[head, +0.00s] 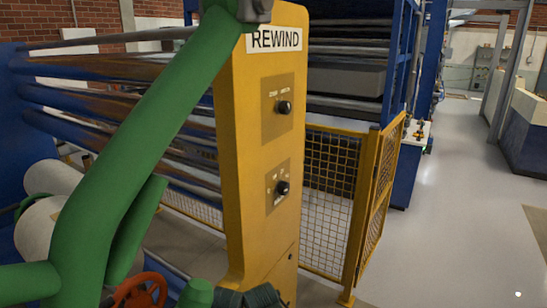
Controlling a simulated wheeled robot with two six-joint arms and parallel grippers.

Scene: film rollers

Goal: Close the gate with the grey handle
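A yellow-framed mesh panel (381,190) stands at an angle to the yellow mesh fence (329,190), meeting it at a corner post. It may be the gate, but I cannot tell whether it is open or shut. I see no grey handle on it. My green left arm crosses the left side of the view and rises past the top edge. Its gripper fingers are not visible. A dark ridged part at the bottom edge is cut off, and I cannot identify it. My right gripper is not in view.
A yellow REWIND column (258,190) with two black knobs stands close in front and hides part of the fence. Long rollers (110,70) and a red handwheel (140,290) are on the left. Grey floor (450,225) is clear on the right.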

